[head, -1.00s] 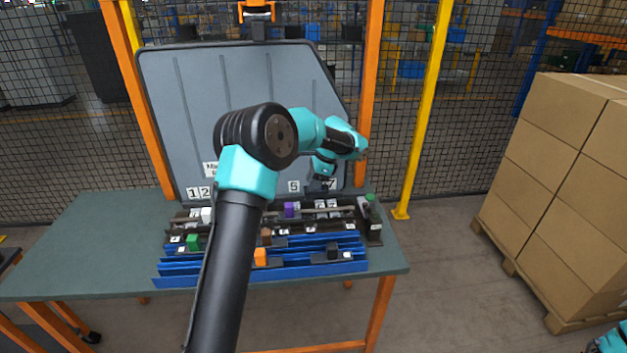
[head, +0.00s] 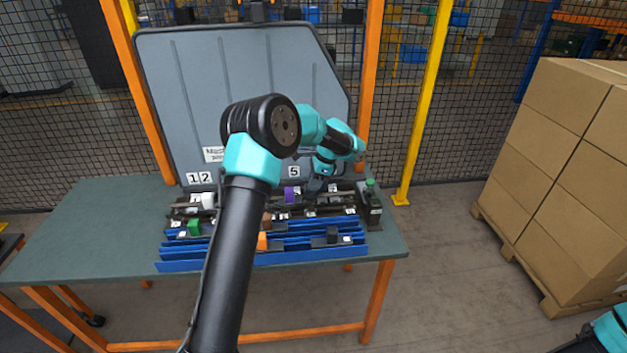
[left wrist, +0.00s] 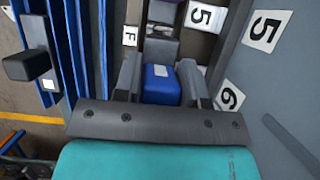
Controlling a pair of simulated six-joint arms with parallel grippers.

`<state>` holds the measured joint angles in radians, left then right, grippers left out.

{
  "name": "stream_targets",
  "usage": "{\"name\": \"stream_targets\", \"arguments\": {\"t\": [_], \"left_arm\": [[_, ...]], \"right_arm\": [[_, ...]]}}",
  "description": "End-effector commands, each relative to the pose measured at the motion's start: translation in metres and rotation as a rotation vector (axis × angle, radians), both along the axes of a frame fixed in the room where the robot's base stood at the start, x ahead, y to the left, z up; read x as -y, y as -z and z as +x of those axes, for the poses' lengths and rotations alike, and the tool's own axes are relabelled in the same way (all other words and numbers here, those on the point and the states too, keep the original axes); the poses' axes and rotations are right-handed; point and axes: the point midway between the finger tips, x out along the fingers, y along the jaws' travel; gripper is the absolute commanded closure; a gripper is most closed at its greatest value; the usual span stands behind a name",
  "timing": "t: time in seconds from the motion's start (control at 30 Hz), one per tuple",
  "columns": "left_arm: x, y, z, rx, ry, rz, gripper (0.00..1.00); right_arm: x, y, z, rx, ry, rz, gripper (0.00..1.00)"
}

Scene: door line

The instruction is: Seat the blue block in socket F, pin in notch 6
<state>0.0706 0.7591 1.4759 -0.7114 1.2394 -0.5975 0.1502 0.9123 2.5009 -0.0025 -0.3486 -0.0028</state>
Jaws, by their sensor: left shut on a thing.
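The blue block (left wrist: 160,85), with a pale patch on its top, is between the fingers of my left gripper (left wrist: 159,78) in the left wrist view. That gripper is shut on it. A tag marked F (left wrist: 130,36) is just ahead and left of the block, and a tag marked 6 (left wrist: 229,97) is to the right. Socket F and its notch are mostly hidden by the gripper and block, so I cannot tell whether the block is seated. In the head view, my left gripper (head: 313,188) is low over the dark fixture (head: 344,197); the blue block is hidden there.
A purple block (head: 291,195) and a white block (head: 208,200) stand in the fixture. Green (head: 194,228), orange (head: 262,241) and black (head: 332,235) blocks sit in the blue racks (head: 205,265) in front. A grey panel (head: 230,90) rises behind. The table's left side is clear.

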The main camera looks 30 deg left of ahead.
Motion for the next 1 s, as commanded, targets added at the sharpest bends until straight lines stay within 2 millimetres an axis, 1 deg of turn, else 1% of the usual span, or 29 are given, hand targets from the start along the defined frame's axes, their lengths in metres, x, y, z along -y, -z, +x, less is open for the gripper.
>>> {"name": "stream_targets", "arguments": {"t": [0.07,0.37,0.57,1.0], "left_arm": [[0.0,0.005,0.0,-0.001,0.0,0.002,0.94],[0.0,0.004,0.0,0.0,0.0,0.001,0.94],[0.0,0.008,0.0,0.0,0.0,0.001,0.94],[0.0,0.028,0.0,-0.002,0.001,0.0,0.94]], "right_arm": [[0.0,0.0,0.0,0.0,0.0,0.0,0.57],[0.0,0.0,0.0,0.0,0.0,0.0,0.57],[0.0,0.0,0.0,0.0,0.0,0.0,0.57],[0.0,0.0,0.0,0.0,0.0,0.0,0.57]]}}
